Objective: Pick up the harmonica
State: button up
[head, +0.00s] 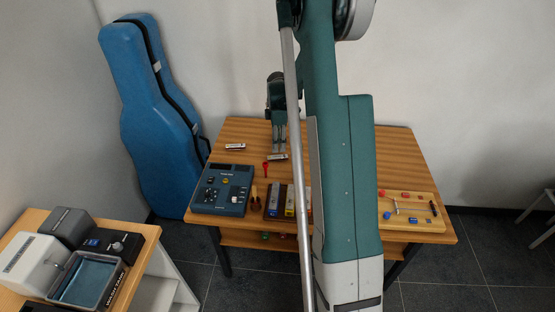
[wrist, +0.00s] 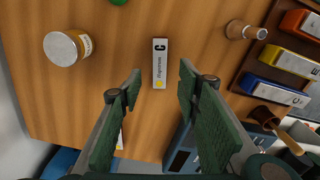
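My gripper (head: 278,148) points down over the back of the wooden table, and in the wrist view its two green fingers are apart with nothing between them (wrist: 159,92). A slim pale bar marked with a C and a yellow dot, apparently the harmonica (wrist: 160,62), lies flat on the table just beyond the gap between the fingertips. In the head view the harmonica (head: 277,157) shows right below the fingertips. A second small pale bar (head: 235,147) lies to its left; part of it (wrist: 120,141) shows behind the left finger in the wrist view.
A blue-grey control box (head: 222,190) stands front left on the table (head: 235,130). Coloured lettered blocks (wrist: 285,62) sit in a dark tray nearby. A round tin (wrist: 62,48) and a small wooden piece (wrist: 240,30) stand apart. My arm hides the table's middle.

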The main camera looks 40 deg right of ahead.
aim_at(277, 157)
jog(key=shift+f, duration=1.25)
jog(key=shift+f, duration=0.1)
jog(key=shift+w+f+b, duration=0.1)
jog(key=shift+f+b, duration=0.25)
jog(key=shift+f, duration=2.15)
jog(key=shift+c, duration=0.4)
jog(key=c, duration=0.9)
